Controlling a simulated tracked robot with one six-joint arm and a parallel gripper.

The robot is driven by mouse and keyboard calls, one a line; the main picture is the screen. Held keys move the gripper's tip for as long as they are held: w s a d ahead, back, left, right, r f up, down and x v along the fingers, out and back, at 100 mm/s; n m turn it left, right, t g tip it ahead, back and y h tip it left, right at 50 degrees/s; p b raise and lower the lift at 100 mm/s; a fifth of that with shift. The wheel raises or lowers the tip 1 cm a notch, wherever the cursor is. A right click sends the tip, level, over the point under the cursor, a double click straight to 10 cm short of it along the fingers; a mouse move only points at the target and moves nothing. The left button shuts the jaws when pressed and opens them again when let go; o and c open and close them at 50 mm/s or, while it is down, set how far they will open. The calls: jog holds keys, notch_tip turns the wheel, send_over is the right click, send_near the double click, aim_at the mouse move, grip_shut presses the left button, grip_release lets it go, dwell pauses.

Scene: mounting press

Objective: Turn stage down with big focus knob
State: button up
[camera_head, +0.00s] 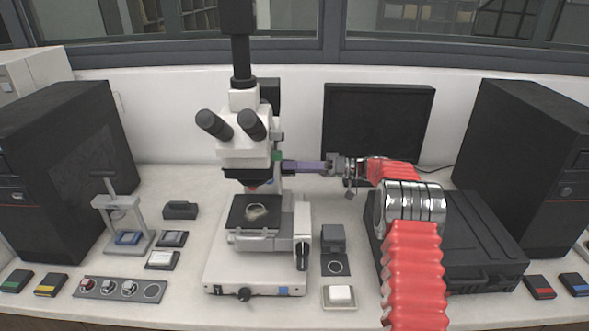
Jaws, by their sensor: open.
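The white microscope (255,265) stands in the middle of the bench, with its black eyepieces facing me. Its dark stage (254,213) carries a small pale sample below the objectives. The big focus knob (302,255) is dark and sits low on the right side of the base. My gripper (338,167) is to the right of the microscope head, well above the knob and apart from it. It is open. A purple bar (304,167) lies between my gripper and the microscope; I cannot tell whether it touches either. The fingertips are small and hard to make out.
A small dark block (333,239) and a white-topped pad (339,297) stand right of the microscope base, close to the knob. A black case (480,245) lies behind my arm. A monitor (377,122) stands at the back. A small hand press (122,215) is at left.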

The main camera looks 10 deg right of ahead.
jog(key=shift+r, duration=0.15)
notch_tip(320, 180, up, 10)
jog(key=shift+f, duration=0.2)
jog(key=shift+c, duration=0.2)
dwell(0.3)
jog(key=s+d+f+m, duration=0.1)
jog(key=d+f+m, duration=0.4)
jog(key=m, duration=0.5)
jog(key=s+d+f+m, duration=0.2)
jog(key=d+f+m, duration=0.3)
jog(key=d+m, duration=0.3)
jog(key=m, duration=0.3)
jog(key=shift+s+d+t, duration=0.3)
jog(key=shift+t, duration=0.1)
